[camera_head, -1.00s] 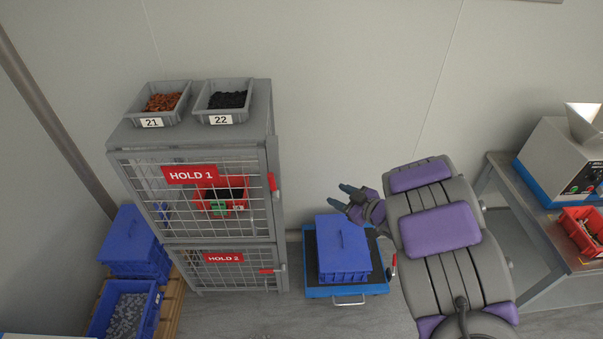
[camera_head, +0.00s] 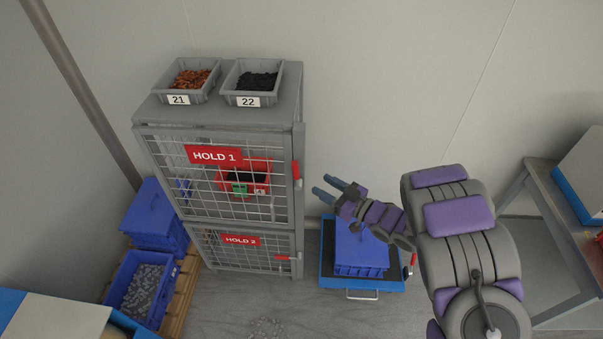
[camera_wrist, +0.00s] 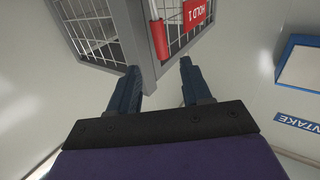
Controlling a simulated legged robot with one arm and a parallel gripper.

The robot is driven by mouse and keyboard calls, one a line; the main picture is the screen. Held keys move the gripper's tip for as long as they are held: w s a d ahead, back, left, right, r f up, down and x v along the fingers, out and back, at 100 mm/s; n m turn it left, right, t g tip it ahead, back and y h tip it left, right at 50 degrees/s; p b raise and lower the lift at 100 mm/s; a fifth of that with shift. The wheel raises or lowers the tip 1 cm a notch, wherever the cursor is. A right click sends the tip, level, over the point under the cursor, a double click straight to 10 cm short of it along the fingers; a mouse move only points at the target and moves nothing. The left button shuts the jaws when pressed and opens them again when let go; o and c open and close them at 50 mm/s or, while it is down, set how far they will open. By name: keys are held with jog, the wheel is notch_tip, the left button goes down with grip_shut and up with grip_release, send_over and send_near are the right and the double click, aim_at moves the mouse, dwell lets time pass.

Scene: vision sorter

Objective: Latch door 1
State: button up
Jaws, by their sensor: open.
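Door 1 (camera_head: 166,163) is the upper wire-mesh door of the grey cabinet, with a red HOLD 1 sign (camera_head: 214,155). It looks shut or nearly shut; I cannot tell if it sits fully flush. Its red latch handle (camera_head: 296,172) stands upright at the door's right edge. In the wrist view the handle (camera_wrist: 158,38) is beyond the fingertips, near the grey corner post. My gripper (camera_head: 323,187) is open and empty, right of the handle and apart from it. Both fingers show in the wrist view (camera_wrist: 160,85).
The lower HOLD 2 door (camera_head: 240,240) has a horizontal red handle (camera_head: 287,258). Bins 21 (camera_head: 180,99) and 22 (camera_head: 247,101) stand on the cabinet. A red bin (camera_head: 228,186) sits behind door 1. A blue crate (camera_head: 360,248) on a cart is below my arm.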

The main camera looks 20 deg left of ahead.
aim_at(298, 171)
jog(key=b+x, duration=0.1)
jog(key=x, duration=0.8)
jog(key=shift+a, duration=0.1)
grip_shut()
dwell(0.4)
